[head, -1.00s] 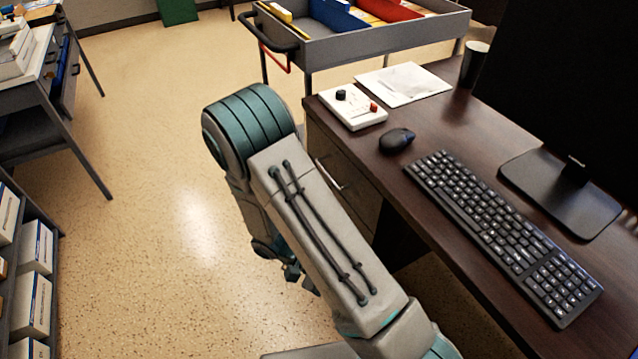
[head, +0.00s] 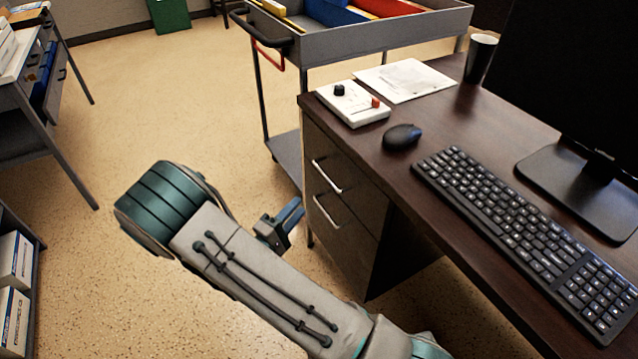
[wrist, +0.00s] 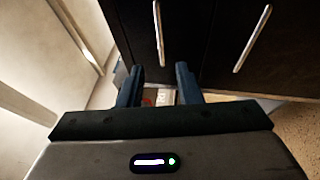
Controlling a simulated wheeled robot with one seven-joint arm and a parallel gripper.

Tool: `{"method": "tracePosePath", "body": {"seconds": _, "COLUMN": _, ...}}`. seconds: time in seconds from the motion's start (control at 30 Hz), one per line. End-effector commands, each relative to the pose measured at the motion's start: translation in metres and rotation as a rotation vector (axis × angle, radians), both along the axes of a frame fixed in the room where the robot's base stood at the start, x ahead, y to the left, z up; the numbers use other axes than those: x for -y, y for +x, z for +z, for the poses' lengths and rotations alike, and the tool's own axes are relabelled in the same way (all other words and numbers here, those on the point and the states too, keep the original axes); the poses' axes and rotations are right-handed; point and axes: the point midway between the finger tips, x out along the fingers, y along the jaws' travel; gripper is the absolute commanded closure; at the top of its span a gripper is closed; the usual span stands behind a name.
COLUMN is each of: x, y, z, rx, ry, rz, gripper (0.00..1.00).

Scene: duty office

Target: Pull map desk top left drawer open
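A dark wood desk (head: 470,140) stands at right in the head view. Its left end holds two stacked drawers, both flush with the front. The upper drawer has a silver bar handle (head: 326,176), and the lower drawer has another handle (head: 326,212). My gripper (head: 290,216) is in front of the drawers, to their left in the head view and apart from them. In the wrist view my gripper (wrist: 158,82) is open and empty, with its two blue fingers spread. Two bar handles show beyond the fingers, a left one (wrist: 158,32) and a right one (wrist: 253,38); neither is between them.
A grey cart (head: 360,38) with coloured bins stands behind the desk. A mouse (head: 401,137), keyboard (head: 530,235), control box (head: 352,103), paper (head: 404,80) and cup (head: 480,58) are on the desktop. A grey table (head: 30,100) stands far left. Open floor (head: 150,110) lies between.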

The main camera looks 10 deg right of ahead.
Motion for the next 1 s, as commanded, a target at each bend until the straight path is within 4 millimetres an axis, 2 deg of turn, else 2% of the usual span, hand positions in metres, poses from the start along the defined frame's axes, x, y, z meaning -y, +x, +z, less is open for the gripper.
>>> {"method": "tracePosePath", "body": {"seconds": 0.2, "x": 0.038, "y": 0.031, "z": 0.007, "rx": 0.000, "ry": 0.001, "rz": -0.006, "gripper": 0.68}}
{"method": "tracePosePath", "body": {"seconds": 0.5, "x": 0.071, "y": 0.062, "z": 0.016, "rx": -0.002, "ry": 0.000, "rz": -0.001, "gripper": 0.68}}
{"method": "tracePosePath", "body": {"seconds": 0.93, "x": 0.079, "y": 0.068, "z": 0.019, "rx": -0.003, "ry": 0.000, "rz": 0.000, "gripper": 0.68}}
{"method": "tracePosePath", "body": {"seconds": 0.97, "x": 0.079, "y": 0.068, "z": 0.019, "rx": -0.003, "ry": 0.000, "rz": 0.000, "gripper": 0.74}}
{"method": "tracePosePath", "body": {"seconds": 1.0, "x": 0.079, "y": 0.068, "z": 0.019, "rx": -0.003, "ry": 0.000, "rz": 0.000, "gripper": 0.85}}
